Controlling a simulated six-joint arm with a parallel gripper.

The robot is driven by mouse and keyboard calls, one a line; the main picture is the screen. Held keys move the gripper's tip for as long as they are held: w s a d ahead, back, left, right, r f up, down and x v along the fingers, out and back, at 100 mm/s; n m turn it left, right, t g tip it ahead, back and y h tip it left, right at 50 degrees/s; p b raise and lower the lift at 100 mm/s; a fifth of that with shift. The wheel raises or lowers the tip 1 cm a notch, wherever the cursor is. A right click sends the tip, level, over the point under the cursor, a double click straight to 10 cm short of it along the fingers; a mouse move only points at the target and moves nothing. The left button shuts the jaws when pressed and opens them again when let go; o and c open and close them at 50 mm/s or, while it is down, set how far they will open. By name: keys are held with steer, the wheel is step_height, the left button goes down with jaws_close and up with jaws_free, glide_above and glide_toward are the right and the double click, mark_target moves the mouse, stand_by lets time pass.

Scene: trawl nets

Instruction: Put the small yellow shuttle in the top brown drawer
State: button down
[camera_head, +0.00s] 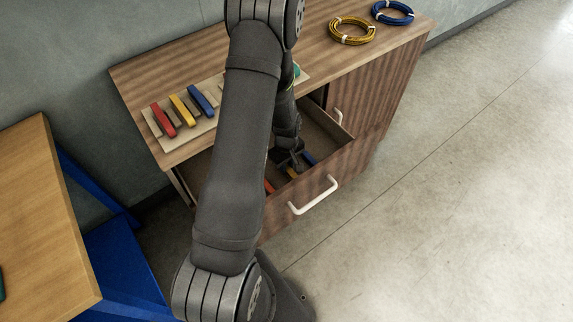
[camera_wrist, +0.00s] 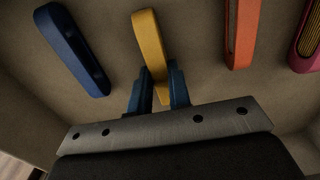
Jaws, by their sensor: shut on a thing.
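The top brown drawer (camera_head: 330,170) is pulled open at the front of the cabinet. My gripper (camera_head: 290,163) reaches down inside it. In the wrist view my gripper (camera_wrist: 157,92) is shut on a yellow shuttle (camera_wrist: 149,42), with a dark blue finger on each side of its near end. The shuttle is at the drawer floor; I cannot tell whether it touches it. Only a bit of this yellow shuttle (camera_head: 292,173) shows in the head view. A blue shuttle (camera_wrist: 70,48) lies to its left, and an orange-red shuttle (camera_wrist: 242,32) to its right.
A magenta shuttle (camera_wrist: 307,42) lies farther right in the drawer. A board (camera_head: 199,128) on the cabinet top bears larger red (camera_head: 162,121), yellow (camera_head: 183,110) and blue (camera_head: 201,100) shuttles. Yellow (camera_head: 352,30) and blue (camera_head: 393,13) coils lie behind. My arm hides part of the drawer.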

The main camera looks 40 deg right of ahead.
steer(key=shift+f, duration=0.4)
steer(key=c, duration=1.3)
jaws_free()
steer(key=shift+c, duration=0.2)
steer(key=shift+r, duration=0.1)
step_height(320, 180, up, 12)
step_height(320, 180, down, 12)
steer(key=shift+f, duration=0.1)
steer(key=shift+r, duration=0.2)
